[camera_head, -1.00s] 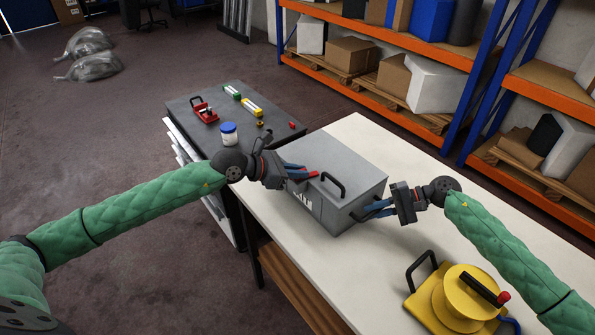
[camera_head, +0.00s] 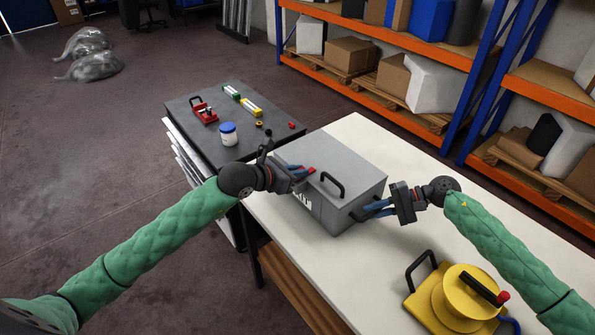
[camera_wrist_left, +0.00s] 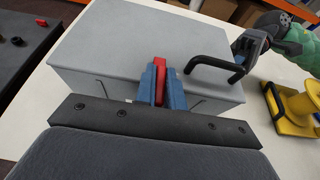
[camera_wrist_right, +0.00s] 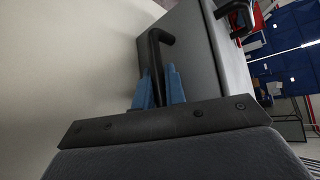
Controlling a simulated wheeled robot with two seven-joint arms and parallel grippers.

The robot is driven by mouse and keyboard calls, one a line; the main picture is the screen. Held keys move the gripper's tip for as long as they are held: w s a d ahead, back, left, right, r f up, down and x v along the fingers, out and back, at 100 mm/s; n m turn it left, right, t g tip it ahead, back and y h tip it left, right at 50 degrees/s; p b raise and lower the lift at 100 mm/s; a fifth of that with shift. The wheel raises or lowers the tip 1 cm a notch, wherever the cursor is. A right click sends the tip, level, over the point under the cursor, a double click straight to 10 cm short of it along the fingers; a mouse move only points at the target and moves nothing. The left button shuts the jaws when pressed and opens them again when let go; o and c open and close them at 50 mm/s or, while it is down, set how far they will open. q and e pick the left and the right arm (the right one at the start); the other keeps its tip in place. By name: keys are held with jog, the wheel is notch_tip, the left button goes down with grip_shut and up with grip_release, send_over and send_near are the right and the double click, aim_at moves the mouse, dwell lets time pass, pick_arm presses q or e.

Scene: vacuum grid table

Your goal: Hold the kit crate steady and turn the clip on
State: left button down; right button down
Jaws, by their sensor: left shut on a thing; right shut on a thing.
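The kit crate (camera_head: 335,165) is a grey lidded box on the white table, with a black handle (camera_head: 333,185) on its lid. A red clip (camera_head: 311,170) sits at the lid's near edge. My left gripper (camera_head: 304,174) is shut on the clip, whose red part shows between the blue fingers in the left wrist view (camera_wrist_left: 160,78). My right gripper (camera_head: 364,211) is shut on the crate's black side handle, clear in the right wrist view (camera_wrist_right: 157,48). The crate stands flat; the fingers hide part of the clip.
A yellow reel (camera_head: 460,302) with a black crank stands at the table's front right. A dark bench (camera_head: 190,140) at the left holds a white jar (camera_head: 228,134), a red tool (camera_head: 204,113) and small parts. The white table (camera_head: 385,255) is bare between crate and reel.

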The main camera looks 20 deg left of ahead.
jog(key=shift+a, duration=0.15)
pick_arm(q)
jog(key=c, duration=1.5)
grip_release()
jog(key=shift+a, duration=0.1)
jog(key=v, duration=1.2)
pick_arm(e)
jog(key=c, duration=1.4)
grip_release()
jog(key=shift+o, duration=0.2)
jog(key=shift+d, duration=0.2)
